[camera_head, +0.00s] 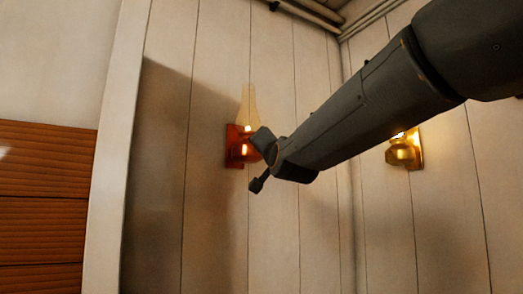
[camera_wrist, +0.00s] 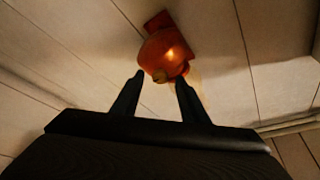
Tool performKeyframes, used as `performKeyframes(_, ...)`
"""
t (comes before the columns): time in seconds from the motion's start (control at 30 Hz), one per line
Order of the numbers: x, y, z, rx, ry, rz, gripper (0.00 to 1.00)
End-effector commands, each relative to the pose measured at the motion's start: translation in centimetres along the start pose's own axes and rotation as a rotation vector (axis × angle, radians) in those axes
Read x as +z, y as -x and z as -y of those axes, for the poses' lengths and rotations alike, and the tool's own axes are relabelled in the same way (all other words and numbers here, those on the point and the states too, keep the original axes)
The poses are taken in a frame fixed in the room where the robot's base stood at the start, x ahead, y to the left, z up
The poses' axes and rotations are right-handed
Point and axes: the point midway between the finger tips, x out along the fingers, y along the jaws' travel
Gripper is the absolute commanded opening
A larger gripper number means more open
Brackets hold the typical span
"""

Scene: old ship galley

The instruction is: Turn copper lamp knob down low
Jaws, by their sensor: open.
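The copper lamp (camera_head: 240,150) is lit and hangs on the white plank wall near the middle of the head view, with a clear glass chimney (camera_head: 249,104) above its reddish body. My gripper (camera_head: 259,162) is in front of it and hides part of its right side. In the wrist view the copper lamp (camera_wrist: 163,50) is beyond the fingertips. A small brassy knob (camera_wrist: 160,76) shows at its near side, between the two tips of my gripper (camera_wrist: 159,80). The fingers are apart. I cannot tell whether they touch the knob.
A brass lamp (camera_head: 403,151), also lit, is on the adjoining wall at the right, partly behind my arm. Orange-brown wooden boards (camera_head: 45,205) stand at the far left. Pipes (camera_head: 310,12) run along the top. The wall below the copper lamp is bare.

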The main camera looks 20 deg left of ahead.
Motion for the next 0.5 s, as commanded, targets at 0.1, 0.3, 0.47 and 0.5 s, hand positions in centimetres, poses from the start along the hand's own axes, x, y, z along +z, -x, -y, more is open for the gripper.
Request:
performKeyframes(0.1,0.0,1.6,0.0,0.0,0.0,0.001,0.4)
performKeyframes(0.3,0.0,4.8,0.0,-0.001,0.0,0.0,0.4)
performKeyframes(0.47,0.0,6.6,0.0,0.0,0.0,0.0,0.4)
performKeyframes(0.5,0.0,6.8,0.0,0.0,0.0,0.0,0.4)
